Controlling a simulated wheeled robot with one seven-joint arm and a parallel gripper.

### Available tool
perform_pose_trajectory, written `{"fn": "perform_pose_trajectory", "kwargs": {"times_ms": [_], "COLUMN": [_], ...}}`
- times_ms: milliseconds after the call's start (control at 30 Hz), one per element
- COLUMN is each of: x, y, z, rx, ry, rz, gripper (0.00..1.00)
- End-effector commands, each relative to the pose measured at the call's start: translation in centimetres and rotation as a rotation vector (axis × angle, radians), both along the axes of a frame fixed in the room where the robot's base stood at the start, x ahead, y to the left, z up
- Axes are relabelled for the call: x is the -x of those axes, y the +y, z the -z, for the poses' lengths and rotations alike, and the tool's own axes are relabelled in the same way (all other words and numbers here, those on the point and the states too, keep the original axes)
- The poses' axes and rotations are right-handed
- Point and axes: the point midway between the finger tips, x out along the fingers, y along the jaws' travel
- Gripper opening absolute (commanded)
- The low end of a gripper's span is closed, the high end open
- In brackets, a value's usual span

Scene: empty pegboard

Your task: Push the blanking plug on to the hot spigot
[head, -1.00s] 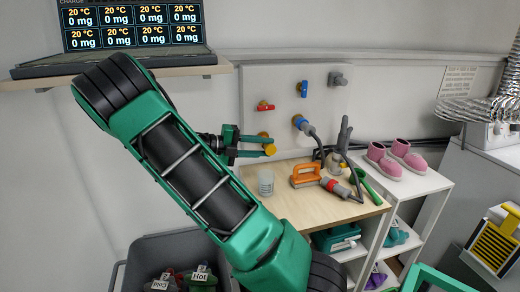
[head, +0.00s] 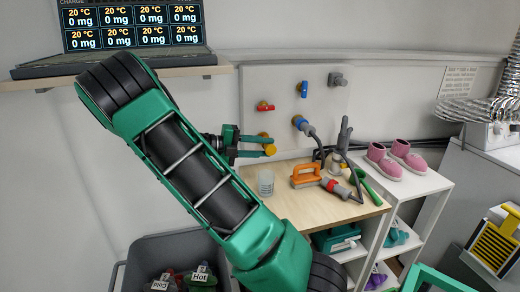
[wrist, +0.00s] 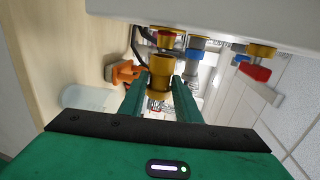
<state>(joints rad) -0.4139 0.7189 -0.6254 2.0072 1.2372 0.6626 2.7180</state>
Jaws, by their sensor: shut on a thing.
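My gripper (head: 262,146) is in front of the white panel, its two green fingers shut on the brass-yellow blanking plug (head: 270,150). In the wrist view the plug (wrist: 160,72) sits between the fingertips (wrist: 159,90). Just beyond the plug is a brass spigot with a red band (wrist: 166,36), which I take as the hot spigot. In the head view a brass stub (head: 264,135) shows just above my fingers. The plug looks roughly lined up with the red-banded spigot. I cannot tell whether they touch.
A blue-collared spigot with a grey hose (head: 300,122) is close on the right. Red (head: 265,107) and blue (head: 303,89) valve handles are above. A clear beaker (head: 266,182) and orange-handled tool (head: 305,174) stand on the wooden top (head: 290,215) below.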

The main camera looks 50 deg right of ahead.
Motion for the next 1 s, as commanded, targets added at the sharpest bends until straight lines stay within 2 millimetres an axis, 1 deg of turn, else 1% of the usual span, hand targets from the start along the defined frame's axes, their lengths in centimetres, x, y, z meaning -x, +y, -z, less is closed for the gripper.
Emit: {"fn": "perform_pose_trajectory", "kwargs": {"times_ms": [267, 1000], "x": [-0.1, -1.4], "y": [-0.1, -0.9], "z": [0.0, 0.0], "rx": [0.000, 0.000], "ry": [-0.001, -0.001], "rz": [0.001, 0.000], "gripper": [0.05, 0.05]}}
